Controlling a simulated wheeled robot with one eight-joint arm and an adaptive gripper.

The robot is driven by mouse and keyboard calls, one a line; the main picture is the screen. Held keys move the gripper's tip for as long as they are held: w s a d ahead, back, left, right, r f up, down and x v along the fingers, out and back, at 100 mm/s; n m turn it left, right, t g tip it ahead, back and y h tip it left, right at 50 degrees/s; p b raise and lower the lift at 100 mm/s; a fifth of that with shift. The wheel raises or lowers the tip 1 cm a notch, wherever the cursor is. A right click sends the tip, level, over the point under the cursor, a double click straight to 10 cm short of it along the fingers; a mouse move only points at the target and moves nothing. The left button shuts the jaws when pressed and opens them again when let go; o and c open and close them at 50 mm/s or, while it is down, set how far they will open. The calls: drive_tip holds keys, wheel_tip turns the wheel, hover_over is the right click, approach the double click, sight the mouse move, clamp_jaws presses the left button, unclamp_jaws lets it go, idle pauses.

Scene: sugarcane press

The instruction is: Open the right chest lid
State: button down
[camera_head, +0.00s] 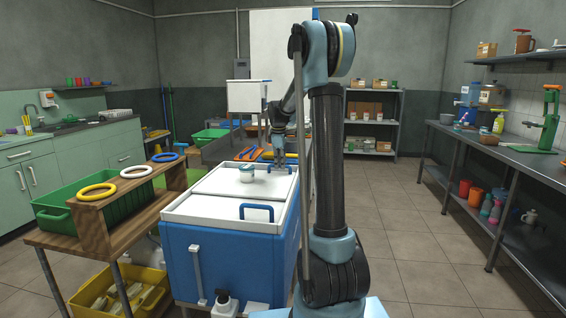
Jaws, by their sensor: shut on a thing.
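A blue chest (225,262) with a white top stands in front of me. It has a near white lid (205,212) with a blue handle (257,212) and a far white lid (222,182) with another blue handle (290,169) near its far right corner. Both lids look flat and closed. The fingers are small here and partly hide the handle.
A wooden rack (92,222) with coloured rings and a green crate (130,200) stand at left. A long workbench (510,150) runs along the right. Metal shelves (372,120) stand behind. The floor between my arm and the workbench is clear.

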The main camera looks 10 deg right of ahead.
drive_tip(key=s+a, duration=0.1)
drive_tip(key=s, duration=0.4)
drive_tip(key=s+a, duration=0.1)
drive_tip(key=s, duration=0.2)
drive_tip(key=shift+a, duration=0.35)
drive_tip(key=c, duration=1.6)
unclamp_jaws()
wheel_tip(320, 180, up, 12)
drive_tip(key=s, duration=0.2)
drive_tip(key=shift+a+f, duration=0.15)
drive_tip(key=shift+a, duration=0.2)
drive_tip(key=shift+s, duration=0.2)
